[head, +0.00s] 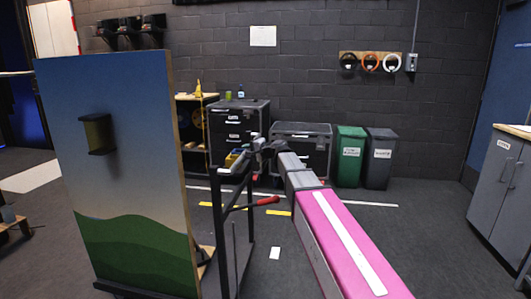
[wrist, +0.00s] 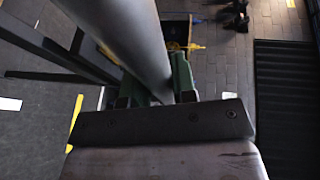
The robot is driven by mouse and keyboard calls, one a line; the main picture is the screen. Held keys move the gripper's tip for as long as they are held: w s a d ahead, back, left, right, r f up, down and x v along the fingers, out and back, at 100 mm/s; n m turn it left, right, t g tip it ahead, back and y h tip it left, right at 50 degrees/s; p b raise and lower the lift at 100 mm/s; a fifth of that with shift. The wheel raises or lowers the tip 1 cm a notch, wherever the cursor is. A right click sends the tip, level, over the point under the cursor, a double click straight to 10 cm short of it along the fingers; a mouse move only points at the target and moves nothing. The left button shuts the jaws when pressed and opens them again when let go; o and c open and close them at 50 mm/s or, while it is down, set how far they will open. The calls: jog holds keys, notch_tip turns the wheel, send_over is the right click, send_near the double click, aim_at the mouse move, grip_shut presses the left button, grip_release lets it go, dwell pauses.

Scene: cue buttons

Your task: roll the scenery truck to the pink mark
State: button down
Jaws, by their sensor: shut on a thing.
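The scenery truck (head: 130,180) stands upright at the left in the head view. Its painted panel shows blue sky and green hills, and a dark metal frame (head: 248,240) rises behind it. A red-gripped lever (head: 265,201) sticks out to the right from the frame. My gripper (head: 250,152) is at the top of the frame, shut on its push bar (head: 226,168). In the wrist view, a thick grey tube (wrist: 130,40) runs between the fingers of my gripper (wrist: 155,92). The truck's wheels are mostly hidden. I see no pink mark on the floor.
Yellow dashes (head: 279,213) and white tape (head: 275,253) mark the dark floor. Black cases (head: 301,150), a green bin (head: 349,157) and a grey bin (head: 379,158) line the back wall. A grey cabinet (head: 499,190) stands at right. Floor before the bins is clear.

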jog(key=w+a, duration=0.5)
jog(key=a, duration=1.9)
jog(key=w+a, duration=0.5)
jog(key=a, duration=1.9)
jog(key=w+a, duration=0.4)
jog(key=a, duration=2)
jog(key=shift+w+a, duration=0.35)
jog(key=shift+w, duration=0.05)
jog(key=c, duration=0.9)
grip_release()
jog(key=v, duration=1)
jog(key=shift+s+d, duration=0.25)
jog(key=shift+d, duration=0.1)
